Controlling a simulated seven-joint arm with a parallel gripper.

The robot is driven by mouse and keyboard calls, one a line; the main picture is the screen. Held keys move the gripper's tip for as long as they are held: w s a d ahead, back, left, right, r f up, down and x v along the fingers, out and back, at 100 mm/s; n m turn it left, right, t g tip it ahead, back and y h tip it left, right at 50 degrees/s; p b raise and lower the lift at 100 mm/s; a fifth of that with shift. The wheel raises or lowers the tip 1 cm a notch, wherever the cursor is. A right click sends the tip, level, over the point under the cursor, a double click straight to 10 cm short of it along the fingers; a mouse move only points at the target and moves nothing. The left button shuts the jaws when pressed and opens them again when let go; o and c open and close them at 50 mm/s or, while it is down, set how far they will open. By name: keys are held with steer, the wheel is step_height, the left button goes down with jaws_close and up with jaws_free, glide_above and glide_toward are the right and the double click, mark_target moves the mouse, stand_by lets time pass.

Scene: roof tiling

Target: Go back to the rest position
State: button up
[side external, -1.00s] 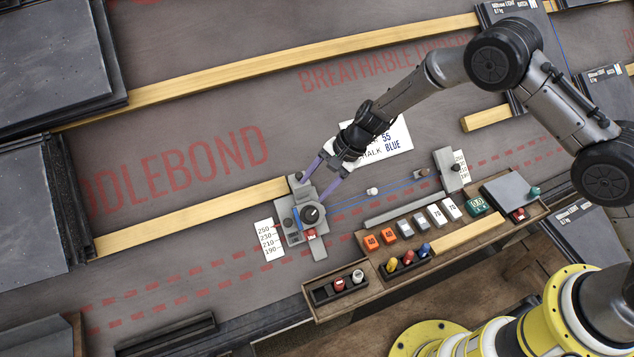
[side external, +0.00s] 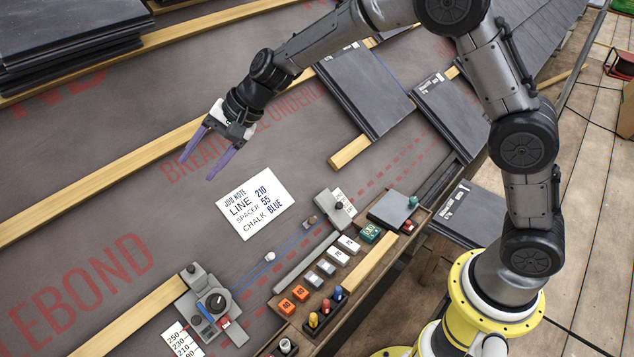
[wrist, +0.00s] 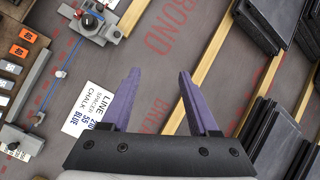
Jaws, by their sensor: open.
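My gripper (side external: 203,153) has two purple fingers, spread apart with nothing between them. In the side external view it hangs above the grey roof underlay, up and left of the white job note (side external: 255,204). In the wrist view the fingers (wrist: 160,90) are also apart and empty, with the job note (wrist: 93,114) to the left of them. The note reads line 210, spacer 55, chalk blue. My arm is raised and bent above the roof.
A grey device with a black knob (side external: 215,303) sits at the end of a batten (side external: 130,318). A wooden tray (side external: 372,268) holds tagged blocks and coloured pegs. Dark slates (side external: 364,90) lie at the upper middle, more (side external: 70,40) at the upper left. Open underlay surrounds the note.

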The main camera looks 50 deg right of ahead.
steer(key=s+d+r+n+t+h, duration=0.1)
steer(key=s+d+r+n, duration=0.1)
steer(key=s+d+r, duration=0.45)
steer(key=s+d+r+n+t+h, duration=0.15)
steer(key=s+d+r, duration=0.25)
steer(key=s+r, duration=0.55)
steer(key=s+d+f+n+g+h, duration=0.1)
steer(key=s+d+f+n+h, duration=0.1)
steer(key=s, duration=0.8)
steer(key=s+d+f+n+g+h, duration=0.1)
steer(key=s+d+f+n+h, duration=0.1)
steer(key=s+d+f+n, duration=0.3)
steer(key=s+d+f, duration=0.1)
steer(key=s+d, duration=0.2)
steer(key=s, duration=0.3)
steer(key=shift+d+f, duration=0.25)
steer(key=shift+d, duration=0.15)
